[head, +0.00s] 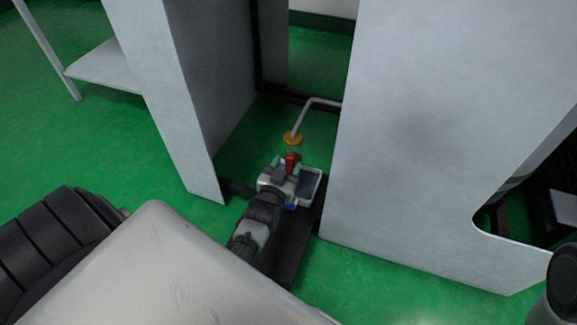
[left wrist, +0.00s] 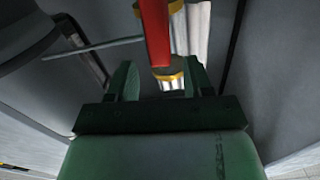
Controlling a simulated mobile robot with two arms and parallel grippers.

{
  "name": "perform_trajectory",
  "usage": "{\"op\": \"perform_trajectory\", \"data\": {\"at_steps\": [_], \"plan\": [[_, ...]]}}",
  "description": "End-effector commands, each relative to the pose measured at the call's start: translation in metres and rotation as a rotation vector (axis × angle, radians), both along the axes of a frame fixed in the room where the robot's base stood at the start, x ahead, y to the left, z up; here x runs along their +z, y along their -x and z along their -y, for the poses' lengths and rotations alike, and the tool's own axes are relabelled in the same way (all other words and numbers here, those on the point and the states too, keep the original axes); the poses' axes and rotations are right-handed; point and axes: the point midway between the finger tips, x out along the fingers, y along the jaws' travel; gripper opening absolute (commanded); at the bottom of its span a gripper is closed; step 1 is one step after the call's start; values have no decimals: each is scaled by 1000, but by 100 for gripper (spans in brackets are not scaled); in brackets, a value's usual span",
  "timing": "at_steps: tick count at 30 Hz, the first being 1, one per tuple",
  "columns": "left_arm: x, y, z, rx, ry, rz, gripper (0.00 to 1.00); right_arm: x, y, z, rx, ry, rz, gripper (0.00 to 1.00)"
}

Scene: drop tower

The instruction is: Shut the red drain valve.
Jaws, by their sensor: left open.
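The red drain valve handle (head: 291,163) shows in the head view just beyond my left gripper (head: 284,170), low in the gap between two grey panels. In the left wrist view the red handle (left wrist: 156,32) comes down from the top edge and ends close to my left gripper's green fingers (left wrist: 160,82). The fingers are open, and the handle's lower end appears between or just beyond them; I cannot tell if they touch it. Behind it is a silvery pipe with yellow bands (left wrist: 172,70). The valve body is mostly hidden. My right gripper is not seen.
A bent grey pipe with a yellow-orange collar (head: 292,138) stands above the valve. Grey panels rise close on the left (head: 190,90) and right (head: 420,150). Green floor is open at the left.

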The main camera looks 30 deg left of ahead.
Motion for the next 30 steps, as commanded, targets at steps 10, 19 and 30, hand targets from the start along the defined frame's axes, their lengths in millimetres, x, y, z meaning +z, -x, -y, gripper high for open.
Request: {"op": "perform_trajectory", "data": {"at_steps": [10, 19, 30], "plan": [[0, -16, -4, 0, -1, -1, 51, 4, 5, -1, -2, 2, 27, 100], [0, -15, -4, 0, -1, -1, 25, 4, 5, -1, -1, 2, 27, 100], [0, -15, -4, 0, -2, -1, 0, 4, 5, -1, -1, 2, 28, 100]]}}
